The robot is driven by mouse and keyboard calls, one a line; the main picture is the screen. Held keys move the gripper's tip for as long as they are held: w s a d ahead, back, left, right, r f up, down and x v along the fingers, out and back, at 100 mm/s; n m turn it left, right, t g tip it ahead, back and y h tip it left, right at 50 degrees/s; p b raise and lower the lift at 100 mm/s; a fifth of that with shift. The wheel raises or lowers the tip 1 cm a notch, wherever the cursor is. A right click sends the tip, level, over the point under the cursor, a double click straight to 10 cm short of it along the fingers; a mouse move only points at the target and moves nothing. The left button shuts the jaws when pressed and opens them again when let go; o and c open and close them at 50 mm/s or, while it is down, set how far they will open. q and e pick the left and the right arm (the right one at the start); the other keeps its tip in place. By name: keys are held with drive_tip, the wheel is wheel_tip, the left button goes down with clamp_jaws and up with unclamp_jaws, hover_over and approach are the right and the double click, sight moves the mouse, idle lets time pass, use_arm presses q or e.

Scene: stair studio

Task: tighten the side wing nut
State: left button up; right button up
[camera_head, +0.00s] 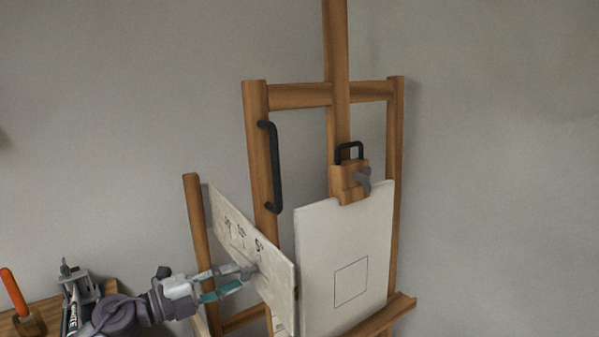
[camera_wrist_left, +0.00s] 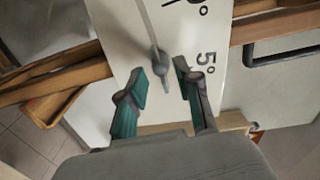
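The white side plate (camera_head: 243,242) with degree marks stands at the left of the easel; its face also fills the middle of the left wrist view (camera_wrist_left: 150,100). The grey side wing nut (camera_wrist_left: 160,62) sits on this plate, near a dark line and left of the 5° mark. My left gripper (camera_wrist_left: 165,85) is open, with its teal-padded fingers apart on either side of the space just below the wing nut. In the head view the left gripper (camera_head: 246,279) reaches to the plate's face and largely hides the nut. My right gripper is not in view.
The wooden easel (camera_head: 257,150) has a black handle (camera_head: 274,165) on its left post. A wooden shelf (camera_head: 45,309) with tools is at the lower left.

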use_arm(q)
drive_tip(key=v, duration=0.5)
drive_tip(key=shift+s+a+b, duration=0.1)
drive_tip(key=shift+s+b, duration=0.05)
drive_tip(key=shift+b, duration=0.15)
